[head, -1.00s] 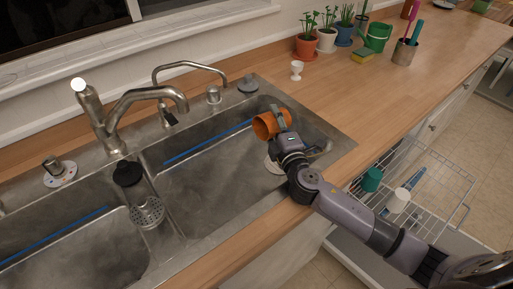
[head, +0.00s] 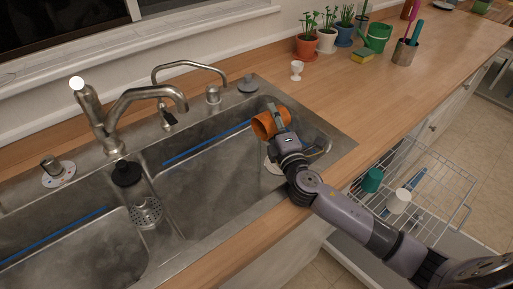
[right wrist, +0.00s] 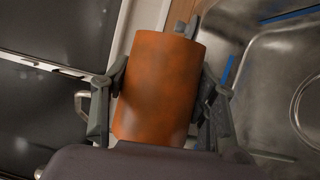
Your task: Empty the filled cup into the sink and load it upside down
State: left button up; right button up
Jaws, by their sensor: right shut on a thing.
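An orange cup (head: 266,124) is held over the right basin of the metal sink (head: 215,185). It lies tipped on its side, its open end facing left in the head view. My right gripper (head: 279,118) is shut on it. In the right wrist view the orange cup (right wrist: 158,85) sits between the two fingers of my right gripper (right wrist: 160,100). Whether any liquid is left inside is hidden. The pulled-out dishwasher rack (head: 440,180) at the right holds a green cup (head: 372,180) and a white cup (head: 398,201). My left gripper is out of view.
A tall faucet (head: 130,105) and a smaller tap (head: 185,72) stand behind the sink.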

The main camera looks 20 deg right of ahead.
jog(key=shift+a+r+n, duration=0.1)
jog(key=shift+r+n, duration=0.05)
jog(key=shift+n, duration=0.35)
jog(key=shift+s+a+r+n+t, duration=0.1)
jog(key=shift+a+r+n+t, duration=0.15)
jog(key=shift+r+n, duration=0.25)
jog(key=shift+s+a+r+n+t, duration=0.1)
jog(key=shift+r+n+t, duration=0.15)
jog(key=shift+r+n, duration=0.25)
dwell(0.8)
jog(key=shift+a+r+n+y, duration=0.1)
jog(key=shift+r+n+y, duration=0.1)
jog(key=shift+n+y, duration=0.15)
